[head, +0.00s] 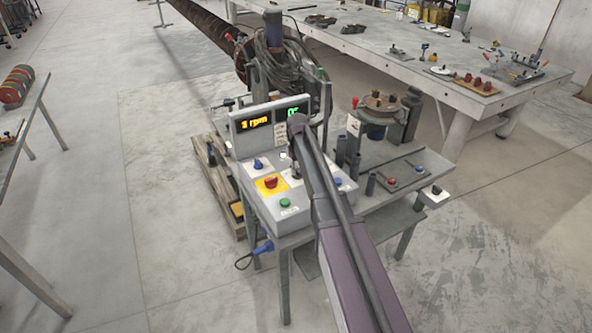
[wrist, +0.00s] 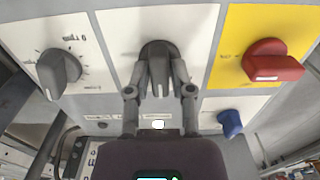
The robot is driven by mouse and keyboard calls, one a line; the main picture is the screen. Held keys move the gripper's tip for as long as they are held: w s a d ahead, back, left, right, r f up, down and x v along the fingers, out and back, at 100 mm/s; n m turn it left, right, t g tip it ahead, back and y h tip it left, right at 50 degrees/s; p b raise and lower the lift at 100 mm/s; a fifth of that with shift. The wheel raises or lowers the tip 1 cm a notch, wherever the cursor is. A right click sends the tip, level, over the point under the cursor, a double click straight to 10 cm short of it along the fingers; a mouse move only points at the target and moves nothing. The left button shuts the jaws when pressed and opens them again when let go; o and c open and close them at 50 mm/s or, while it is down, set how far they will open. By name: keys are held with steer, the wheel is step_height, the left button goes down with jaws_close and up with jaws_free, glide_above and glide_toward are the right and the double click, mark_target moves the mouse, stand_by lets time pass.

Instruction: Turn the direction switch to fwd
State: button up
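A dark rotary switch (wrist: 158,50) with a lever handle sits on a white plate at the top middle of the wrist view. My gripper (wrist: 160,68) has one finger on each side of that handle, its tips close to the panel. I cannot tell whether the fingers press on the handle or leave a small gap. The switch's label is hidden or unreadable, so its setting is unclear. In the head view my gripper (head: 294,172) reaches down onto the control panel (head: 260,200), and my arm hides part of the panel.
A red knob (wrist: 272,62) on a yellow plate and a grey dial (wrist: 60,70) flank the switch closely. A blue knob (head: 258,164) and a green button (head: 285,202) are on the panel. The display (head: 256,122) reads about 3 rpm. Open floor lies left.

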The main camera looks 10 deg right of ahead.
jaws_close()
steer(key=shift+a, duration=0.2)
steer(key=shift+d, duration=0.15)
steer(key=shift+m, duration=1.5)
steer(key=m, duration=0.5)
steer(key=shift+m, duration=0.4)
steer(key=shift+s+d, duration=0.1)
